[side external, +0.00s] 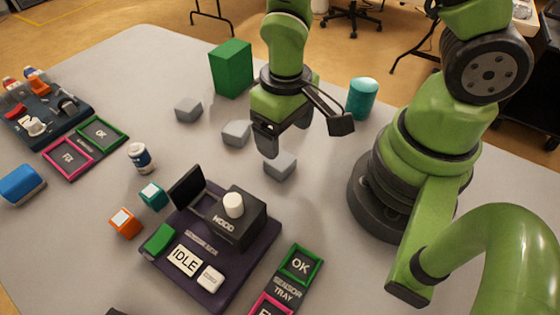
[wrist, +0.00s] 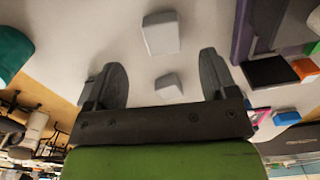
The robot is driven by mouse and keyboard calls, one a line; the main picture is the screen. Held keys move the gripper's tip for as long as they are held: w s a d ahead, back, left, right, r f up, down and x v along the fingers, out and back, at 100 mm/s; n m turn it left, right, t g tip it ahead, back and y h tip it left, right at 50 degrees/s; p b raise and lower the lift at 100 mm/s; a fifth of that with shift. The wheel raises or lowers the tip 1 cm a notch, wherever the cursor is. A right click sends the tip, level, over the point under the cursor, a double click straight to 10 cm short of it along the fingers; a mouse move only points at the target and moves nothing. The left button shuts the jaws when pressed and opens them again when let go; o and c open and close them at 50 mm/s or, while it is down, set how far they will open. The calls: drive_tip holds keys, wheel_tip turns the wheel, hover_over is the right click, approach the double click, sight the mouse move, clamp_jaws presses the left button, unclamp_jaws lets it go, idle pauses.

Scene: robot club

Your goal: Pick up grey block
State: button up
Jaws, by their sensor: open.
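Three grey blocks lie on the table in the side view: a left one (side external: 188,110), a middle one (side external: 236,133) and a right one (side external: 280,166). My gripper (side external: 285,137) is open, points down above the table and is close to the middle and right blocks in that picture. In the wrist view two grey blocks show, a larger one (wrist: 161,33) beyond the fingertips and a smaller one (wrist: 168,87) between the spread fingers (wrist: 162,74). Nothing is held. The third block does not show in the wrist view.
A green box (side external: 231,68) and a teal cylinder (side external: 362,98) stand behind. A dark station (side external: 210,285) with a screen and a white knob is in front. Teal (side external: 153,196) and orange (side external: 125,223) cubes and a small jar (side external: 140,158) are left of it.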

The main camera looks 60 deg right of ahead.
sight(283, 161)
drive_tip(key=shift+a+f, duration=0.1)
drive_tip(key=shift+f, duration=3.65)
drive_tip(key=c, duration=1.3)
drive_tip(key=shift+r, duration=0.15)
wheel_tip(283, 161, up, 9)
drive_tip(key=shift+w+r, duration=0.1)
drive_tip(key=shift+w, duration=0.05)
drive_tip(key=w+d+r, duration=0.1)
drive_tip(key=w, duration=0.9)
drive_tip(key=w+d+r+n, duration=0.1)
drive_tip(key=w+d+r, duration=0.7)
drive_tip(key=w+d, duration=0.4)
drive_tip(key=shift+w+r, duration=0.25)
drive_tip(key=shift+w, duration=0.6)
